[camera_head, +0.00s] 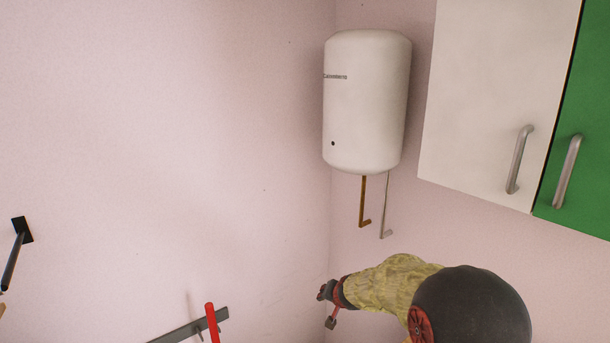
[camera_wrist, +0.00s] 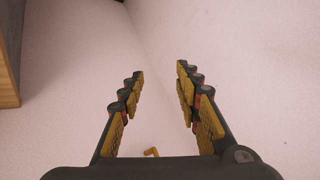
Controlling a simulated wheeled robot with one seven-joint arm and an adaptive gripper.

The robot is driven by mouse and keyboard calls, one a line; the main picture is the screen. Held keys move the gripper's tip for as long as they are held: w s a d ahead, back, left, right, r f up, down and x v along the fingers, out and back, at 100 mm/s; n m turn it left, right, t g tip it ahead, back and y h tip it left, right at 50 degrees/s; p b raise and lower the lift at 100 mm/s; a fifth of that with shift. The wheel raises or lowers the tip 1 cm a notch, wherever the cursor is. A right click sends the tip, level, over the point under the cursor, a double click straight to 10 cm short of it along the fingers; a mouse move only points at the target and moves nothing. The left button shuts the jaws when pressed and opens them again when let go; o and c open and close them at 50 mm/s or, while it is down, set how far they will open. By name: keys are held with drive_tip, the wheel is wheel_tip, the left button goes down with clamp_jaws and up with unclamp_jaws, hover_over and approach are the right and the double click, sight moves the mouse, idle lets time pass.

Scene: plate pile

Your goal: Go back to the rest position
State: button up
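My gripper (camera_wrist: 160,85) shows in the wrist view with its two yellow-padded fingers spread apart and nothing between them. Pale wall surfaces and a corner line lie beyond the fingers. In the head view my arm reaches in from the lower right, and the end of it, with my gripper (camera_head: 328,305), is near the wall corner below the water heater. The fingers are too small there to make out well. No plates are in view.
A white water heater (camera_head: 366,100) hangs in the corner with two pipes below it. White (camera_head: 495,90) and green (camera_head: 585,140) cabinets hang at the right. A wall rail (camera_head: 187,330) with a red-handled tool (camera_head: 212,323) is at the lower left. The left wall is mostly bare.

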drive_tip(key=s+d+r+n+g, duration=0.2)
drive_tip(key=s+d+r, duration=0.1)
drive_tip(key=s, duration=1.2)
drive_tip(key=s+d+r+n+g+h+b, duration=0.1)
drive_tip(key=s+d+r+g, duration=0.2)
drive_tip(key=s, duration=1.2)
drive_tip(key=s+d+r+n+g, duration=0.1)
drive_tip(key=s+d+r+n, duration=0.2)
drive_tip(key=s, duration=1.2)
wheel_tip(320, 180, up, 6)
drive_tip(key=s+d+m+t, duration=0.1)
drive_tip(key=s+t, duration=0.1)
drive_tip(key=t, duration=0.1)
drive_tip(key=shift+d+m+h, duration=0.3)
drive_tip(key=shift+d, duration=0.1)
